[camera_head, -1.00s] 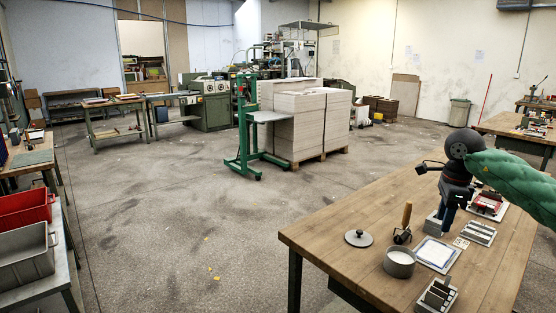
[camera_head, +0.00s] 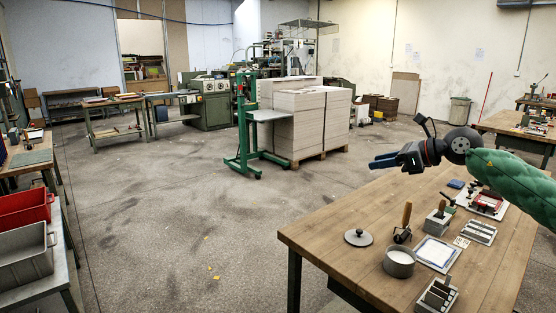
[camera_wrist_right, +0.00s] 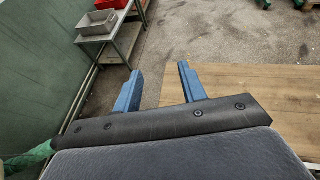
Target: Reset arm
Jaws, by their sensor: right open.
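My right gripper (camera_head: 383,162) is raised above the far left part of the wooden table (camera_head: 330,233) and points to the left in the head view. Its two blue fingers are apart with nothing between them, as the right wrist view (camera_wrist_right: 158,85) also shows. My green-sleeved right arm reaches in from the right edge. My left gripper is not in view.
The table holds a grey lid (camera_head: 358,238), a round pot (camera_head: 399,262), a wooden-handled roller (camera_head: 404,224), a white framed sheet (camera_head: 437,254) and a slotted holder (camera_head: 437,295). A green lifter (camera_head: 243,130) stands by stacked board (camera_head: 298,125). Open floor lies left of the table.

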